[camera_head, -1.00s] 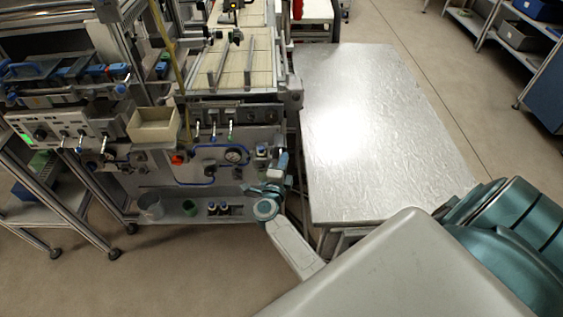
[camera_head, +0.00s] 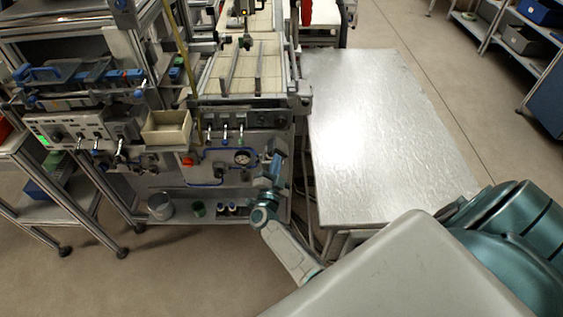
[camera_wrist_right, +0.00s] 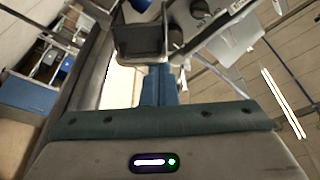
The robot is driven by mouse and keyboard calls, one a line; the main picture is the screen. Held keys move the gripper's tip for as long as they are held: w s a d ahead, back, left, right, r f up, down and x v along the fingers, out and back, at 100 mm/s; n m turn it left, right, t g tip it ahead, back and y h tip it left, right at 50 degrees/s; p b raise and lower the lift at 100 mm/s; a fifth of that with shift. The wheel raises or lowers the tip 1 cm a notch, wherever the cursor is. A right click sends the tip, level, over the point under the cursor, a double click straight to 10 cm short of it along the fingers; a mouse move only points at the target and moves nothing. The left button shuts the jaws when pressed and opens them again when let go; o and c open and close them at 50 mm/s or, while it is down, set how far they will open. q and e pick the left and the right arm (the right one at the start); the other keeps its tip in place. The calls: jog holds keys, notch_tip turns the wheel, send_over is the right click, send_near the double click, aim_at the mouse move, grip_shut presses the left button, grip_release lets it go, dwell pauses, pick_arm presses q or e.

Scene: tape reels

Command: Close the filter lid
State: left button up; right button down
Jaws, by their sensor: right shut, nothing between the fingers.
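My right gripper (camera_head: 275,160) is at the lower right front of the machine (camera_head: 215,170), beside the pressure gauge. Its shut fingers also show in the right wrist view (camera_wrist_right: 158,85). Just beyond the fingertips there is a dark, square-edged part (camera_wrist_right: 139,40); I cannot tell whether it is the filter lid or whether the fingers touch it. In the head view my gripper and wrist cover that spot, so the filter lid cannot be made out. My left gripper is not in view.
A bare metal table (camera_head: 385,140) stands right of the machine, close to my right arm. A beige bin (camera_head: 167,128) is mounted on the machine front. A grey bucket (camera_head: 160,206) and a green cup (camera_head: 197,209) stand on the low shelf. The floor in front is clear.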

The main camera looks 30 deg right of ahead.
jog(key=n, duration=0.2)
jog(key=a+n+t+y, duration=0.1)
jog(key=shift+w+a+f+n, duration=0.1)
jog(key=shift+w+f+n, duration=0.2)
jog(key=shift+w, duration=0.1)
jog(key=n, duration=0.1)
jog(key=a+f+n+t, duration=0.1)
jog(key=n, duration=0.1)
jog(key=w+a+f+n+y, duration=0.1)
jog(key=n, duration=0.1)
jog(key=shift+t+b, duration=0.3)
jog(key=shift+w, duration=0.1)
jog(key=shift+f, duration=0.15)
